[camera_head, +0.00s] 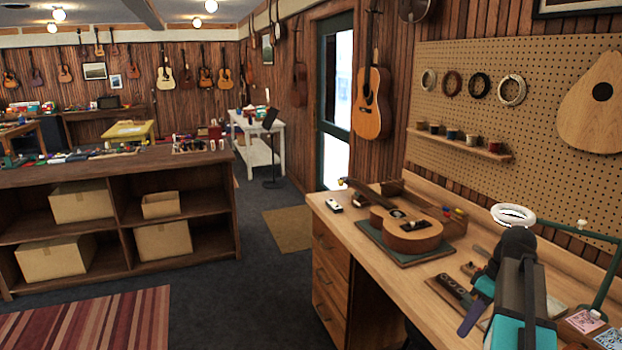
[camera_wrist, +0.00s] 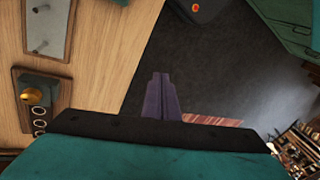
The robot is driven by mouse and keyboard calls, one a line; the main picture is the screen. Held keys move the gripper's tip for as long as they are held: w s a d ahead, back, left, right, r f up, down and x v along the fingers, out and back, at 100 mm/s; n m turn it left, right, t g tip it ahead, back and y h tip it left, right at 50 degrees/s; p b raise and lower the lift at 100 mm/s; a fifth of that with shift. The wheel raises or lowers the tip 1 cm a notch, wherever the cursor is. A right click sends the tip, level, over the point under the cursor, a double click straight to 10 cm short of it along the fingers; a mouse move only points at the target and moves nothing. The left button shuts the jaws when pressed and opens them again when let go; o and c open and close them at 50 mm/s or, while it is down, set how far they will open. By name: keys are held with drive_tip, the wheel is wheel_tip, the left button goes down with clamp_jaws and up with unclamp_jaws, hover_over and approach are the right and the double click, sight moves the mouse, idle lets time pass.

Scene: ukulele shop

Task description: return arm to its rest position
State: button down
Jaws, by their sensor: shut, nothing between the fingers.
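My gripper (camera_head: 465,328) is at the lower right in the head view, at the end of my black and teal arm. Its dark purple fingers point down over the front part of the wooden workbench (camera_head: 388,275). In the wrist view, my gripper (camera_wrist: 160,77) is closed, with its two fingers together and nothing between them. The fingers show against the dark floor past the bench edge.
A ukulele (camera_head: 408,232) lies on a dark mat on the workbench. A dark strip-shaped tool block (camera_head: 452,290) lies close to my gripper. A green lamp stand (camera_head: 603,285) and small card packs (camera_head: 585,320) are at the right. Carpeted floor (camera_head: 262,290) lies open left of the bench.

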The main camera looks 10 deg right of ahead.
drive_tip(key=s+a+f+n+g+b, duration=0.1)
drive_tip(key=s+a+f+g, duration=0.2)
drive_tip(key=a+f, duration=0.95)
drive_tip(key=s+a+f+g, duration=0.2)
drive_tip(key=a+f, duration=0.7)
drive_tip(key=f, duration=0.7)
drive_tip(key=s+a+f+m+h, duration=0.2)
drive_tip(key=s+a+f+m, duration=0.1)
drive_tip(key=s+f, duration=0.6)
drive_tip(key=s+a+f+m+h+b, duration=0.1)
drive_tip(key=s+a+f+m, duration=0.3)
drive_tip(key=s+f, duration=0.6)
wheel_tip(320, 180, down, 4)
drive_tip(key=shift+s+a+r+h, duration=0.15)
drive_tip(key=shift+s+a+h, duration=0.15)
drive_tip(key=shift+h, duration=0.2)
drive_tip(key=shift+s, duration=0.1)
